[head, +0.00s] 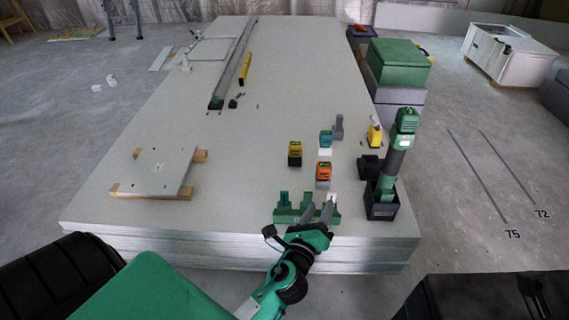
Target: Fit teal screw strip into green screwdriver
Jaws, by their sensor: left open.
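The green screwdriver (395,158) stands tilted, its lower end in a black holder (382,209) at the front right of the table. A small teal block (326,137) on a white base stands behind an orange block; it may be the teal screw strip, but it is too small to be sure. My right gripper is out of view.
Orange (324,172) and yellow (295,153) blocks stand behind the rack. A grey piece (339,128) and another yellow block (375,136) stand farther back. A board (160,171) on wooden strips lies at left. The table's middle is mostly clear.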

